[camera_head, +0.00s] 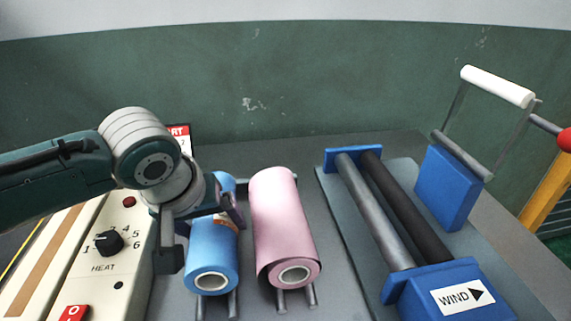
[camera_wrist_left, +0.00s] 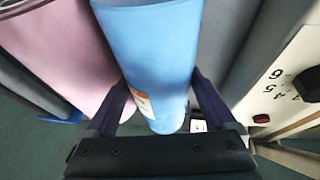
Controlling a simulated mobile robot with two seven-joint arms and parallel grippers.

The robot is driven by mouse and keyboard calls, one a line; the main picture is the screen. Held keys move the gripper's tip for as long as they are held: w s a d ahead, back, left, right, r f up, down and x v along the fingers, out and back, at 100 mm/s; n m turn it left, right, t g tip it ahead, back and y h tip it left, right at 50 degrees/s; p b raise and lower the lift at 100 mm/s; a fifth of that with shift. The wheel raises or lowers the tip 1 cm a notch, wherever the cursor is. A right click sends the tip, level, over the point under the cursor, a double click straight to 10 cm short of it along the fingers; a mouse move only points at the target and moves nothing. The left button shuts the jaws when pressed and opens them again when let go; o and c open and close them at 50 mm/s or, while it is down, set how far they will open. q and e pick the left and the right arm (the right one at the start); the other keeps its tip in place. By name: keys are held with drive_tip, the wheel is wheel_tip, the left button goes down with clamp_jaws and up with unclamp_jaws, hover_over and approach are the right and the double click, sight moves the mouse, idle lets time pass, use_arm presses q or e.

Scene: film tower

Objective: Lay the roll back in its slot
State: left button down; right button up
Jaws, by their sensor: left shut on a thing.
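The blue roll (camera_head: 211,258) lies lengthwise over the left pair of grey rods (camera_head: 217,305), its hollow white core facing me. I cannot tell whether it rests on the rods or hangs just above them. My left gripper (camera_head: 205,215) is shut on the blue roll from above, toward its far part. In the left wrist view the two dark fingers lie on either side of the blue roll (camera_wrist_left: 158,50), which has an orange and white label. My right gripper is not in view.
A pink roll (camera_head: 283,225) lies close to the right on its own rods. A heat panel (camera_head: 110,262) with a knob stands left. A winder with two rollers (camera_head: 385,205) and a blue WIND block (camera_head: 455,290) stands right, by a white-handled crank (camera_head: 497,86).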

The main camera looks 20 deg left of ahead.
use_arm(q)
drive_tip(key=shift+f+b, duration=0.3)
drive_tip(key=shift+f, duration=0.2)
unclamp_jaws()
drive_tip(key=p+v, duration=0.3)
drive_tip(key=v, duration=0.6)
drive_tip(key=shift+w+a, duration=0.1)
drive_tip(key=shift+w, duration=0.05)
drive_tip(key=shift+s+r, duration=0.3)
drive_tip(key=shift+r, duration=0.2)
